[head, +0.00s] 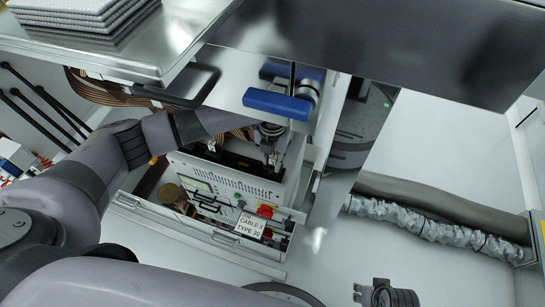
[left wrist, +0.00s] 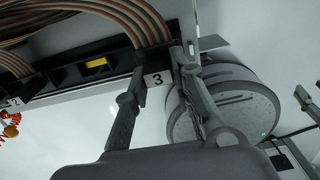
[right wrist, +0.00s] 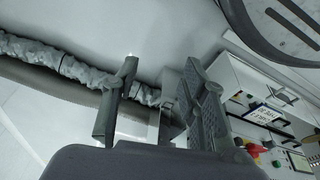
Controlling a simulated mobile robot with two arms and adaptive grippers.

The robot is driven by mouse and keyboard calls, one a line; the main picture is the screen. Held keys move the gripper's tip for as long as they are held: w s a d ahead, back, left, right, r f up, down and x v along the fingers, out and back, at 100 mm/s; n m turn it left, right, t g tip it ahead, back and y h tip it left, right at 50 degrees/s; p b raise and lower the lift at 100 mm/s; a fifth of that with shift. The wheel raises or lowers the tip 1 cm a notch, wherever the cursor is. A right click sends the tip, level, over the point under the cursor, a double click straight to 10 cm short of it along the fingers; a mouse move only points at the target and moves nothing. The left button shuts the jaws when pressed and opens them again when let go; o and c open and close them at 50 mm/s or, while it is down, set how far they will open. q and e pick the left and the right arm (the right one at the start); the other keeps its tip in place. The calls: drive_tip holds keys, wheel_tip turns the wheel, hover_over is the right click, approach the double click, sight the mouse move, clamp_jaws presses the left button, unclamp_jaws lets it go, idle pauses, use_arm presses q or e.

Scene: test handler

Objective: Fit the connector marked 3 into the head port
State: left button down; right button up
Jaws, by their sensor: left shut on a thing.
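The connector marked 3 (left wrist: 155,80) is a dark block with a white number label and brown ribbon cables rising from it. My left gripper (left wrist: 158,95) has a finger on each side of it and is shut on it; it also shows in the head view (head: 272,157) above the white cabinet. The connector is at the right end of a dark rail (left wrist: 68,83) with a yellow-lit slot (left wrist: 97,64). I cannot tell whether it is seated or which opening is the head port. My right gripper (right wrist: 158,105) is open and empty, low in the head view (head: 375,293).
The white cabinet (head: 225,178) has a label reading CABLE 3 TYPE 30 (head: 250,224) and a red knob (head: 265,211). A blue handle (head: 277,104) and a metal table (head: 120,50) are close above. A silver hose (head: 435,229) lies right, with clear floor before it.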

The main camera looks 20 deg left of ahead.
drive_tip(key=shift+f, duration=0.65)
use_arm(q)
drive_tip(key=shift+f, duration=0.15)
use_arm(e)
drive_tip(key=shift+a+r, duration=0.1)
use_arm(q)
drive_tip(key=shift+f, duration=0.3)
use_arm(e)
drive_tip(key=shift+w+r, duration=0.2)
drive_tip(key=shift+r, duration=0.45)
use_arm(q)
drive_tip(key=shift+f, duration=0.1)
use_arm(e)
drive_tip(key=shift+r, duration=0.15)
